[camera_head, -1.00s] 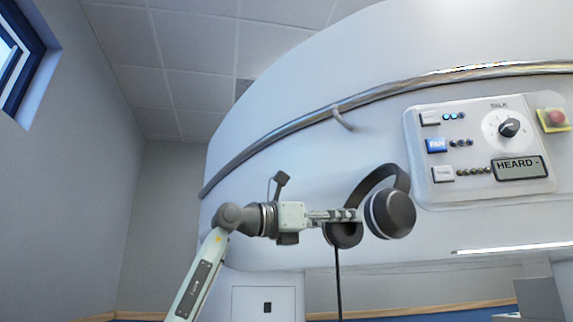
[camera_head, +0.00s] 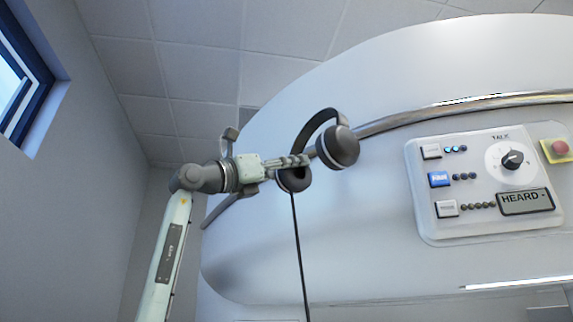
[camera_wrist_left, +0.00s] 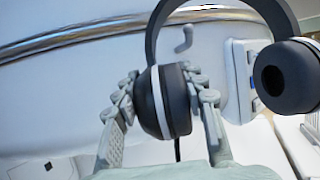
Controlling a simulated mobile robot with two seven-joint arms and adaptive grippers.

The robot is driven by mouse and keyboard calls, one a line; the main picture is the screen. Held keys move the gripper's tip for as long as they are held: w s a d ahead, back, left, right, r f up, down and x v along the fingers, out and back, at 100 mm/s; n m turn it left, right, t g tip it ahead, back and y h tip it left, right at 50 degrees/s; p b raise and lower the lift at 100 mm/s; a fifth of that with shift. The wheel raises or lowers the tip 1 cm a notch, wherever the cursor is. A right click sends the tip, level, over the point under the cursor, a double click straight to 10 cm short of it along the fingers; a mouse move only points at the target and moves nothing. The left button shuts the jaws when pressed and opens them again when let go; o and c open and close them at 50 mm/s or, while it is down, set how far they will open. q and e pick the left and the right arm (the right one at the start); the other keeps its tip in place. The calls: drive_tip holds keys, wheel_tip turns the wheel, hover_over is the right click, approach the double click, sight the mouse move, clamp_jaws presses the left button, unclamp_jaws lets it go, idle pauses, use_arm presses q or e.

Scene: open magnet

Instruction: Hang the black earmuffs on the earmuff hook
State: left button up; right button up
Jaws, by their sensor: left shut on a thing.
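The black earmuffs (camera_head: 337,147) hang in the air in front of the white magnet housing, headband up, with a cord trailing down. My left gripper (camera_head: 297,161) is shut on the nearer ear cup; in the left wrist view its fingers (camera_wrist_left: 161,80) clasp the cup (camera_wrist_left: 164,102) from both sides, and the other cup is free at the right. The earmuff hook (camera_wrist_left: 184,39) shows in the left wrist view, small and pale, below the rail and beyond the headband. In the head view the earmuffs seem to cover it. My right gripper is not in view.
A metal rail (camera_head: 441,109) curves along the housing (camera_head: 400,70) behind the earmuffs. A control panel (camera_head: 441,225) with buttons, a dial and a display is at the right, with a red button (camera_head: 560,147) beside it. Open air lies above the earmuffs.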

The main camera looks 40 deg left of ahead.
use_arm(q)
drive_tip(key=shift+w+f, duration=0.15)
drive_tip(key=shift+w, duration=1.45)
drive_tip(key=shift+w+f, duration=0.1)
drive_tip(key=shift+w, duration=1.1)
drive_tip(key=w+f, duration=0.3)
drive_tip(key=w, duration=0.1)
drive_tip(key=shift+f, duration=0.35)
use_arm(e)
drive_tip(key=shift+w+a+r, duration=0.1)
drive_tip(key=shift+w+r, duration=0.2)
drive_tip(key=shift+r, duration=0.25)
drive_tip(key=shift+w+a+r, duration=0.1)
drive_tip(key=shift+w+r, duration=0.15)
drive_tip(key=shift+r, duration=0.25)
use_arm(q)
drive_tip(key=shift+d, duration=0.1)
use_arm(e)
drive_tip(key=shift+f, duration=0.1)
